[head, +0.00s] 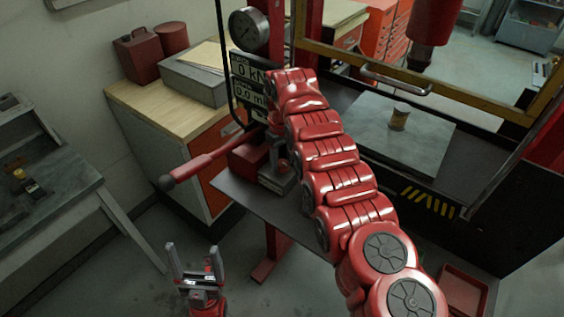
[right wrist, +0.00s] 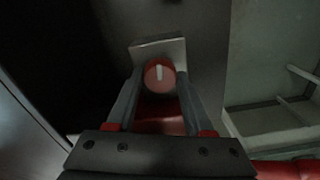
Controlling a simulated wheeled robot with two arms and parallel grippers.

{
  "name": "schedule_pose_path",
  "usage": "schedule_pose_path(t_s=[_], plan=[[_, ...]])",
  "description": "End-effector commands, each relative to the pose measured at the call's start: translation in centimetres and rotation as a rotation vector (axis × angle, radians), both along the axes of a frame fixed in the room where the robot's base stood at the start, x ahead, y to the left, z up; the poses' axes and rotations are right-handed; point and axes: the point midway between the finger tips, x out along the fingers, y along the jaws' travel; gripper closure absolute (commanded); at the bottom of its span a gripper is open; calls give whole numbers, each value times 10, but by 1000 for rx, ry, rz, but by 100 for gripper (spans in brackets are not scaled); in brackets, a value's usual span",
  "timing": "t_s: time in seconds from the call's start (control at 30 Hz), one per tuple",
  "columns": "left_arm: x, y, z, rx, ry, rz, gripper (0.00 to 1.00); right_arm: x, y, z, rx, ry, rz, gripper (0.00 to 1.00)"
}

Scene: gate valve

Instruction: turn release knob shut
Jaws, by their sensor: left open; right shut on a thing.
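The release knob (right wrist: 160,76) is a round red knob with a short pale mark, upright in the right wrist view. It sits in front of a grey metal block (right wrist: 158,48). My right gripper (right wrist: 160,86) is shut on the knob, with one finger on each side of it. In the head view, my right arm reaches over to the red pump (head: 249,157) with its long lever (head: 205,160). My left gripper (head: 193,249) is open and empty, low over the floor, apart from the pump.
A pressure gauge (head: 249,29) and a display (head: 249,78) stand behind the pump. A wood-topped cabinet (head: 140,96) is at the left. The press bed holds a grey plate (head: 425,150) with a small cylinder (head: 399,117). Floor around my left gripper is clear.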

Motion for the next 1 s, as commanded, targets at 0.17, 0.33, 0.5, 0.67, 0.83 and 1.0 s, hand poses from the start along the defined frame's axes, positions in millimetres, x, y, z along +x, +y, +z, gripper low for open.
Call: schedule_pose_path(t_s=[0.17, 0.33, 0.5, 0.67, 0.83, 1.0], plan=[[0, 0, -13, 0, 0, 0, 17, 1, -1, -1, 2, -4, -137, 100], [0, 0, -15, 0, 0, 0, 17, 1, -1, 1, 2, -4, -297, 100], [0, 0, -15, 0, 0, 0, 17, 1, -1, 2, 1, -2, -458, 100], [0, 0, -15, 0, 0, 0, 17, 1, -1, 2, 2, -3, -610, 100], [0, 0, -16, 0, 0, 0, 17, 1, -1, 2, 2, -3, -771, 100], [0, 0, -18, 0, 0, 0, 17, 1, 0, 1, 3, -3, -932, 100]])
